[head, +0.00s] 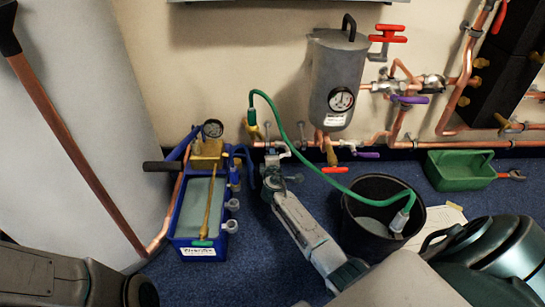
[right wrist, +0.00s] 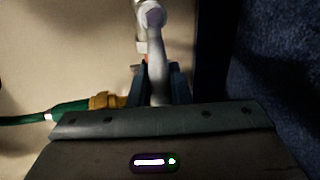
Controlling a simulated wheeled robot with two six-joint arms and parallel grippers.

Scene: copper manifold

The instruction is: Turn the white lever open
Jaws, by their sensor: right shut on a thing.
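The white lever (head: 279,153) is on the copper pipe low on the wall, left of the grey tank. My right gripper (head: 272,164) reaches it from below and is shut on it. In the right wrist view the white lever (right wrist: 158,72) runs down from a rounded white end into the jaws, and the right gripper's fingers (right wrist: 158,88) stand on both sides of it. The exact angle of the lever to its pipe is hard to tell. My left gripper is not in view; only part of my left arm shows at the lower left.
A green hose (head: 325,183) arcs from a brass valve (head: 252,127) into a black bucket (head: 349,222). A blue pump box (head: 176,225) stands left. The grey tank (head: 334,85) and red, yellow and purple handles are close by. A green tray (head: 458,172) lies right.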

